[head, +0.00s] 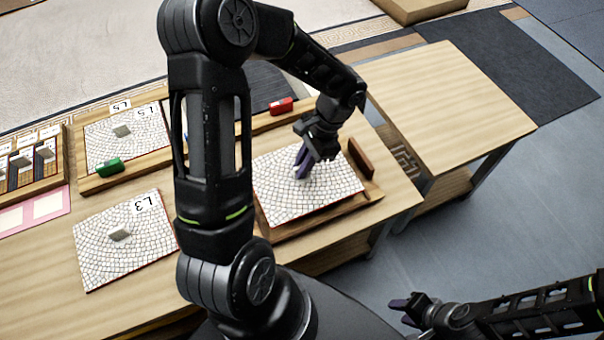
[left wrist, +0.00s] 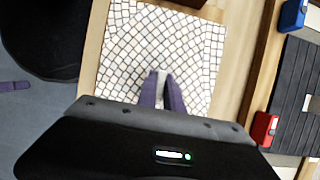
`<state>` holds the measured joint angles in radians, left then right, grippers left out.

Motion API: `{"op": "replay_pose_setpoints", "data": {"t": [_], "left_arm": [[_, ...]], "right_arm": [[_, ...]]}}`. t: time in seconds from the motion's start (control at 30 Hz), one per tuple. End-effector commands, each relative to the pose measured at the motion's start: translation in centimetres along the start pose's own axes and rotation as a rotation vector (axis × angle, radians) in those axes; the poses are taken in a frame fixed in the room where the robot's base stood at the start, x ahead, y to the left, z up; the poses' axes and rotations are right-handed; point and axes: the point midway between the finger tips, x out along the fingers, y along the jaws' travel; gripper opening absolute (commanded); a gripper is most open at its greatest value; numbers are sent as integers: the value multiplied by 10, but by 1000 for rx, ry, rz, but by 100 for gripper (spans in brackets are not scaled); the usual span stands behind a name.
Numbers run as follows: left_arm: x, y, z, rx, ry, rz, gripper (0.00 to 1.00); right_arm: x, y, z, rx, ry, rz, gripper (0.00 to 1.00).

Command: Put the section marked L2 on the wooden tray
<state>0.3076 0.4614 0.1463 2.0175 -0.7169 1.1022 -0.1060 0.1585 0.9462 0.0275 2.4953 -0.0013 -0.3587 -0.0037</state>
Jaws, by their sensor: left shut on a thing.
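A square mosaic panel (head: 335,185) of pale stones lies within the outline of a wooden tray (head: 325,216) at the right part of the table. No marking shows on its visible part, so I cannot read whether it is L2. My left gripper (head: 301,165) is shut on the grey knob at the panel's middle. The left wrist view shows the purple fingers (left wrist: 163,92) around that knob (left wrist: 160,76), with the panel (left wrist: 150,40) below. I cannot tell whether the panel rests on the tray or hangs just above it. My right gripper (head: 404,312) is open and empty, off the table.
A panel marked L3 (head: 108,262) lies on the table at the left. A panel marked L5 (head: 105,148) sits in another wooden frame behind it. A green block (head: 110,167) and a red block (head: 281,106) lie on frame edges. A wooden side table (head: 450,100) stands right.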

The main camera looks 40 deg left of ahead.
Motion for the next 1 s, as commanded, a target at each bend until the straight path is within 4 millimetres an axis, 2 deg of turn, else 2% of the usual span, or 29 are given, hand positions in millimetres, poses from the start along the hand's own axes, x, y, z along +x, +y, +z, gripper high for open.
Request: {"op": "replay_pose_setpoints", "data": {"t": [0.23, 0.53, 0.93, 0.97, 1.0], "left_arm": [[2, 0, -1, 0, -1, 0, 0], [33, 0, -13, 0, -2, 2, 0], [37, 0, -16, -1, 0, 0, 0], [37, 0, -15, -1, 0, 1, 12], [37, 0, -15, -1, 0, 1, 16]], "right_arm": [[0, 0, 0, 0, 0, 0, 36], [5, 2, 0, 0, 0, 0, 36], [8, 3, 0, 0, 0, 0, 36], [8, 3, 0, 0, 0, 0, 36], [7, 3, 0, 0, 0, 0, 36]]}}
